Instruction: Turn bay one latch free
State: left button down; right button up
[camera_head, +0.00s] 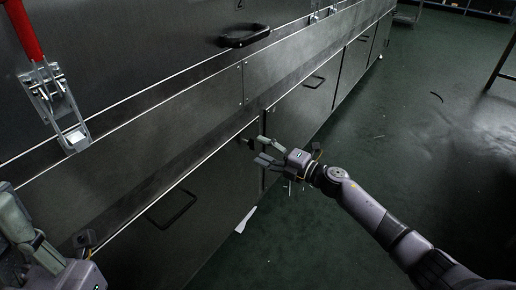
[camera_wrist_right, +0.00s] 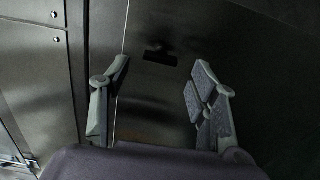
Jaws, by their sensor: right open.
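A small dark fitting (camera_wrist_right: 160,54), which may be the bay one latch, sits on the dark metal panel in the right wrist view. It lies just beyond the gap between my right gripper's fingertips (camera_wrist_right: 161,72), apart from both. In the head view my right gripper (camera_head: 260,152) is open and empty beside the lower cabinet doors. The fitting is hard to make out there near the fingers. A toggle clamp (camera_head: 55,105) with a red handle (camera_head: 24,32) is on the upper panel at the left. My left gripper (camera_head: 28,232) is partly cut off at the lower left; its jaw state is unclear.
A black bar handle (camera_head: 172,207) is on the near lower door, and another (camera_head: 314,82) is farther along. A larger black handle (camera_head: 245,36) sticks out from the upper panel. Green floor (camera_head: 400,135) is mostly open to the right, with small scraps on it.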

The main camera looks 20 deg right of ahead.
jog(key=v, duration=0.9)
jog(key=shift+s+d, duration=0.15)
jog(key=shift+s, duration=0.05)
